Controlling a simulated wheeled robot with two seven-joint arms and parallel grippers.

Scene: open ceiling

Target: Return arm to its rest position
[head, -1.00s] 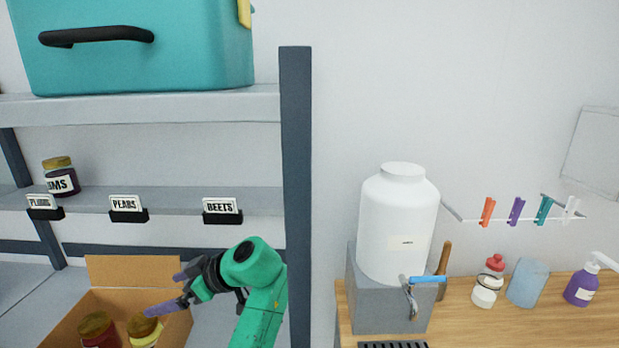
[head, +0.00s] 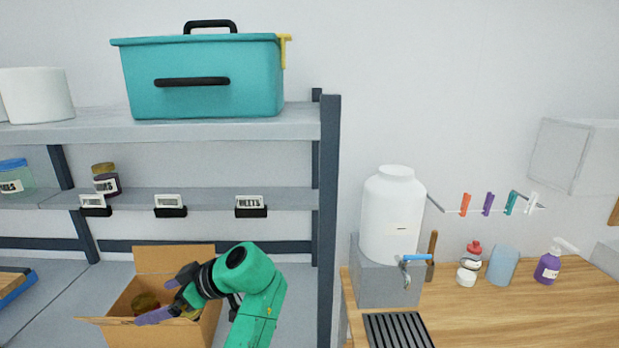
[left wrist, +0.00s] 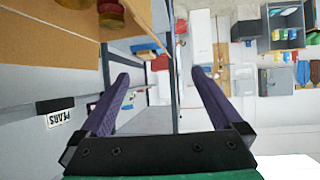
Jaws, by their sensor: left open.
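My left arm, green with a dark wrist, reaches in from the bottom of the head view. My left gripper (head: 163,297) has purple fingers, spread apart. It is in front of the open cardboard box (head: 150,332) on the shelf unit, overlapping its right part in the picture. In the left wrist view the space between the fingers (left wrist: 160,78) is empty. A jar with a brownish lid (head: 146,302) is in the box; another jar is mostly hidden behind the gripper. My right gripper is not in view.
The middle shelf bears a plums jar (head: 106,180) and label holders for plums, pears and beets (head: 250,206). A dark post (head: 328,220) stands right of my arm. Beyond it, a wooden counter (head: 500,315) holds a white dispenser (head: 392,215). A teal bin (head: 205,75) sits above.

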